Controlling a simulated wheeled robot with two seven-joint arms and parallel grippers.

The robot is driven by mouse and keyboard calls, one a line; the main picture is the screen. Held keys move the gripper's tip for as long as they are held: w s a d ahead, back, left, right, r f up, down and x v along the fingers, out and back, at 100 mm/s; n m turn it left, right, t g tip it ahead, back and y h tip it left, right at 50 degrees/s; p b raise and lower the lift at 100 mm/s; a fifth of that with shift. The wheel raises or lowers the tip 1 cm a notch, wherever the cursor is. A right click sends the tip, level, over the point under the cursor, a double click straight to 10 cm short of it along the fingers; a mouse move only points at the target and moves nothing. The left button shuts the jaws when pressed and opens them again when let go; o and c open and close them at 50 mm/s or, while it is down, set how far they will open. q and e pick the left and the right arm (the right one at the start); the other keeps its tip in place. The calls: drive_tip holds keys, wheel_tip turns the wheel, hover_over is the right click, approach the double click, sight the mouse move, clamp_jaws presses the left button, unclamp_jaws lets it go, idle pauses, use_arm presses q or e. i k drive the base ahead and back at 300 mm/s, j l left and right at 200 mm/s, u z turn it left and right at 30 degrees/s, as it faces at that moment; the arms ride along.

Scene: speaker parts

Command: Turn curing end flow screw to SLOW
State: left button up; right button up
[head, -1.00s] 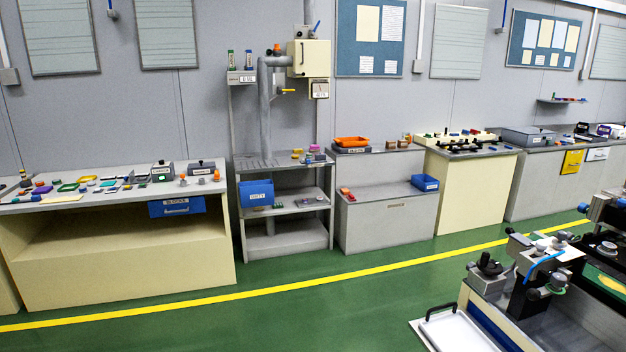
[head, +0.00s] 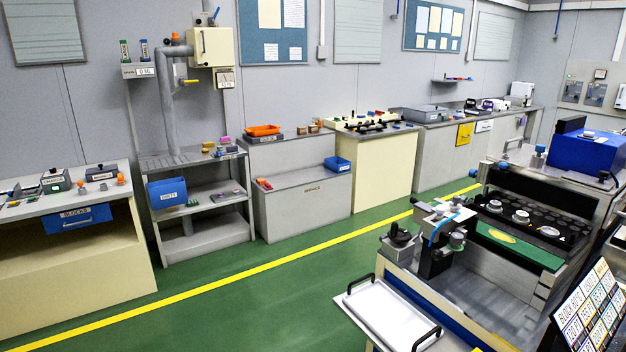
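No label reading SLOW can be made out, and I cannot tell which part is the curing end flow screw. A machine with a dark perforated bed (head: 530,228) stands at the right. At its near left end is a small mechanism with a blue tube (head: 440,230) and a round grey knob (head: 457,240). A black knob (head: 400,236) sits on a grey block beside it. A blue box (head: 588,150) is on the machine's far side. Neither of my grippers is in view.
A white tray with black handles (head: 388,318) sticks out at the machine's near left. A label board (head: 590,312) stands at the lower right. Benches and a shelf rack (head: 200,202) line the back wall. Green floor with a yellow line (head: 250,273) lies clear between.

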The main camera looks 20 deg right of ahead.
sight(456, 198)
drive_tip(key=z, duration=1.35)
drive_tip(key=j+z, duration=0.1)
drive_tip(key=z, duration=0.35)
drive_tip(key=i+j+z, duration=0.1)
drive_tip(key=z, duration=0.4)
drive_tip(key=j+z, duration=0.15)
drive_tip(key=z, duration=0.3)
drive_tip(key=j+z, duration=0.15)
drive_tip(key=z, duration=0.35)
drive_tip(key=j+z, duration=0.2)
drive_tip(key=j, duration=0.3)
drive_tip(key=k+j+z, duration=0.2)
drive_tip(key=j, duration=0.25)
drive_tip(key=j+z, duration=0.2)
drive_tip(key=j, duration=0.25)
drive_tip(key=k+j+z, duration=0.2)
drive_tip(key=j, duration=0.25)
drive_tip(key=k+j+z, duration=0.2)
drive_tip(key=j, duration=0.2)
drive_tip(key=k+j+z, duration=0.2)
drive_tip(key=j, duration=0.2)
drive_tip(key=k+j+z, duration=0.2)
drive_tip(key=j, duration=0.15)
